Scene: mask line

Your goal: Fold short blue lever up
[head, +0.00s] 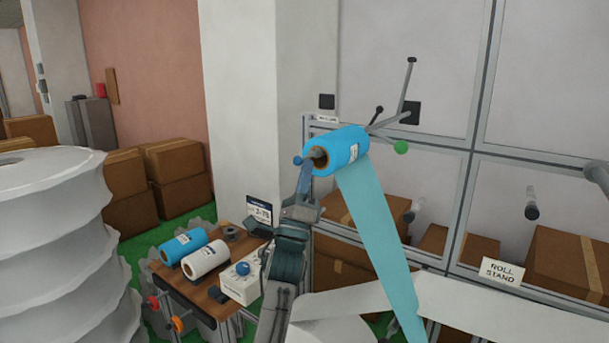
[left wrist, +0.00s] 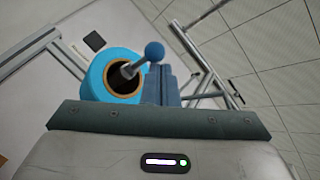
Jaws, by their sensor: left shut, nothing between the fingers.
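The short blue lever (head: 298,160) shows as a small blue ball knob at the near end of the spindle that carries a blue film roll (head: 337,152). In the left wrist view the lever's ball (left wrist: 154,51) sits on a short grey rod that comes from the roll's brown core. My left gripper (head: 307,166) is shut and empty, its blue-grey fingers pointing up just beside the knob and in front of the roll's end. In the left wrist view the fingers (left wrist: 161,78) stand right below the ball; whether they touch it I cannot tell. My right gripper is not in view.
Blue film (head: 378,235) hangs from the roll towards a white web (head: 480,310). Dark-tipped bars (head: 409,85) and a green knob (head: 401,147) are behind the roll. A wooden table (head: 205,297) with rolls is at lower left. White stacked discs (head: 60,250) fill the left.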

